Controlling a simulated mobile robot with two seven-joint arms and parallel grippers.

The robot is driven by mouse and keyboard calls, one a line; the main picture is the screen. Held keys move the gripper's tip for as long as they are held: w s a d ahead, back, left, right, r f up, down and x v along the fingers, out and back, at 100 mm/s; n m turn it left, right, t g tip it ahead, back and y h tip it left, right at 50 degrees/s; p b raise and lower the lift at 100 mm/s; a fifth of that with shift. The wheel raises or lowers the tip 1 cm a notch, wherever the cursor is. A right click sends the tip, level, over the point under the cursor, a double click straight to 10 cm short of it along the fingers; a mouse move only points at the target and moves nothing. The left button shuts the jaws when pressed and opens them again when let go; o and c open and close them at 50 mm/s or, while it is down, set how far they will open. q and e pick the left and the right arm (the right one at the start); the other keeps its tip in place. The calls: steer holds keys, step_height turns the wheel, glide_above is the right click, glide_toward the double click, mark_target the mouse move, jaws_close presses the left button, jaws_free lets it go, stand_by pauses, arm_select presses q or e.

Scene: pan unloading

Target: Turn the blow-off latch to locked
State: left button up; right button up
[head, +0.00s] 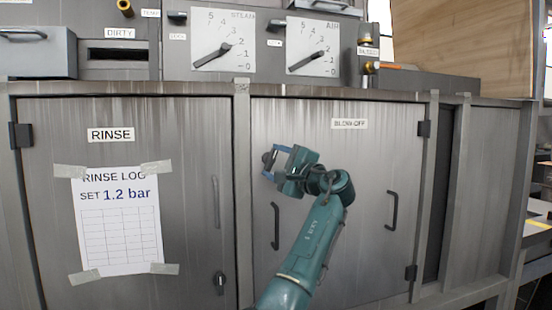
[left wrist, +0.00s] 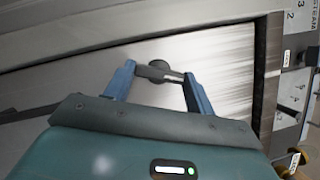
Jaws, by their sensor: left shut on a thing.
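The blow-off latch (head: 267,157) is a small dark knob with a short lever on the upper left of the grey metal door (head: 350,245) labelled BLOW-OFF. My left gripper (head: 270,162) reaches up to it from below, with its blue fingers on either side of it. In the left wrist view, the latch (left wrist: 158,69) lies between the two fingertips (left wrist: 160,72), and its lever extends toward the right fingertip. The gripper is shut on the latch, which it partly hides in the head view. The BLOW-OFF door is closed. My right gripper is not in view.
The closed RINSE door (head: 190,120) on the left carries a taped log sheet (head: 117,225) and its own small latch (head: 220,283). Dark handles (head: 275,226) and (head: 392,210) stand out from the BLOW-OFF door.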

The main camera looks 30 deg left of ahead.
arm_select(q)
steer(key=n, duration=0.1)
steer(key=n+g+p, duration=0.1)
steer(key=shift+r+n+h, duration=0.2)
steer(key=shift+n+h, duration=0.1)
steer(key=shift+h, duration=0.1)
steer(key=shift+n+p, duration=0.35)
steer(key=shift+n, duration=0.15)
steer(key=shift+n+h, duration=0.3)
steer(key=shift+n, duration=0.1)
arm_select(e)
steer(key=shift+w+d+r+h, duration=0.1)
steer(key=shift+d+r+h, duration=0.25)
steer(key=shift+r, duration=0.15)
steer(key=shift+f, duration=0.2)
arm_select(q)
steer(key=o, duration=0.7)
steer(key=shift+o, duration=1.4)
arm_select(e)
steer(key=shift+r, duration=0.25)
arm_select(q)
steer(key=shift+d, duration=0.1)
